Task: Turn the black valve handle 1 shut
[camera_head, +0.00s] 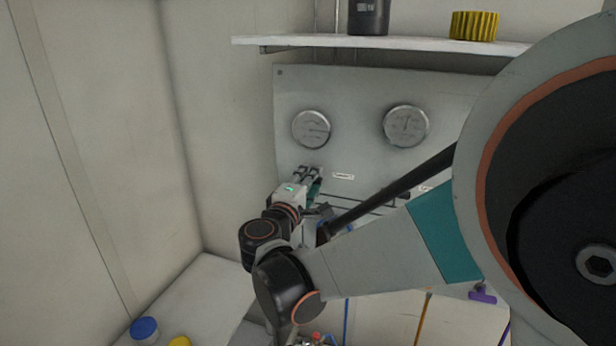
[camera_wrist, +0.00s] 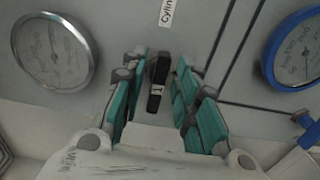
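The black valve handle 1 (camera_wrist: 155,98) shows in the wrist view, upright in the picture with a white "1" tag on it. My gripper (camera_wrist: 160,85) is open, with one teal finger on each side of the handle and a visible gap on both sides. I cannot tell how deep the handle sits between the fingers. In the head view my gripper (camera_head: 311,172) is up at the grey panel (camera_head: 355,95), below the left gauge; the handle cannot be made out there.
Two round gauges, left (camera_head: 312,129) and right (camera_head: 406,126), are on the panel. A blue-rimmed gauge (camera_wrist: 297,50) is right of my gripper in the wrist view. A shelf (camera_head: 400,43) juts out above. A purple handle (camera_head: 482,294) is at lower right. A blue-capped jar (camera_head: 144,328) stands lower left.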

